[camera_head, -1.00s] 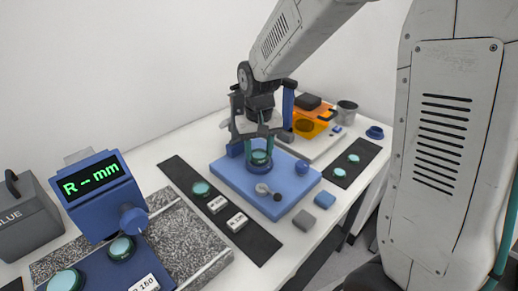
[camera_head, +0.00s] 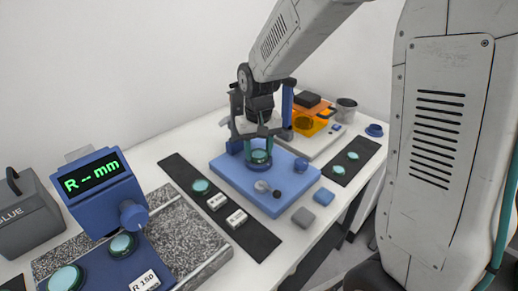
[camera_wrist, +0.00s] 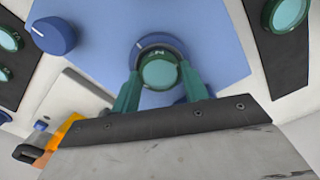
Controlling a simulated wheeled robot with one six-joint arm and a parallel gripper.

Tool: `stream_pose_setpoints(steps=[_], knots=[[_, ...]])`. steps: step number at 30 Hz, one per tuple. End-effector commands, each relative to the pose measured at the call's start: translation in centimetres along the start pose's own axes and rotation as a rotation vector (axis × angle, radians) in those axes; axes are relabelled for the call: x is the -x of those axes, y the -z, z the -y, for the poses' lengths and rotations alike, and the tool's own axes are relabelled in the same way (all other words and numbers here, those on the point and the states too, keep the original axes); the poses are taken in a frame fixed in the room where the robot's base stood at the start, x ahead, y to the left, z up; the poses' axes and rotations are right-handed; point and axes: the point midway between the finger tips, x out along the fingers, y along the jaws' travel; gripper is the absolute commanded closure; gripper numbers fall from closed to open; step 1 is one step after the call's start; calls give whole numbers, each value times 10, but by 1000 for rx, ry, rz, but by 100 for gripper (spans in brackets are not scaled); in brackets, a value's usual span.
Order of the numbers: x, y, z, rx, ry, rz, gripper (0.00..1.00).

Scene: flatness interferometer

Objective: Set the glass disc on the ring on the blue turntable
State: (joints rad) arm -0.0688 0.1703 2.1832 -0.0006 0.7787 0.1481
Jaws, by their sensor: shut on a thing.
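A greenish glass disc (camera_wrist: 160,71) is between the two green fingers of my gripper (camera_wrist: 160,82), which is shut on it. In the head view my gripper (camera_head: 260,150) is over the blue base plate (camera_head: 226,171), with the disc (camera_head: 260,157) between the fingertips. In the wrist view the dark blue round turntable (camera_wrist: 139,50), with a white mark, shows around the disc. The disc looks roughly centred over it. The ring is mostly hidden under the disc and fingers, and I cannot tell whether the disc touches it.
A black strip (camera_head: 255,242) with a glass disc (camera_head: 201,187) and two labelled blocks lies to the left. Another dark strip (camera_head: 366,150) with two discs is to the right. A lever with a black knob (camera_head: 277,195) and a blue knob (camera_head: 301,165) stand on the base plate.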

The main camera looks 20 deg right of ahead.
Motion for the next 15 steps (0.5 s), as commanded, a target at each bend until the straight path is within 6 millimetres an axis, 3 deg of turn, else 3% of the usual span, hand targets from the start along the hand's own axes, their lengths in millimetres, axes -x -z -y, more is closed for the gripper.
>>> stream_pose_setpoints(steps=[1,8,9,10,15], knots=[[-9,-4,-1,0,-2,15,83],[-10,-5,-1,0,-2,16,83],[-10,-5,-1,0,-2,16,48],[-10,-5,-1,0,-2,16,39],[-8,-5,-1,0,-2,14,37]])
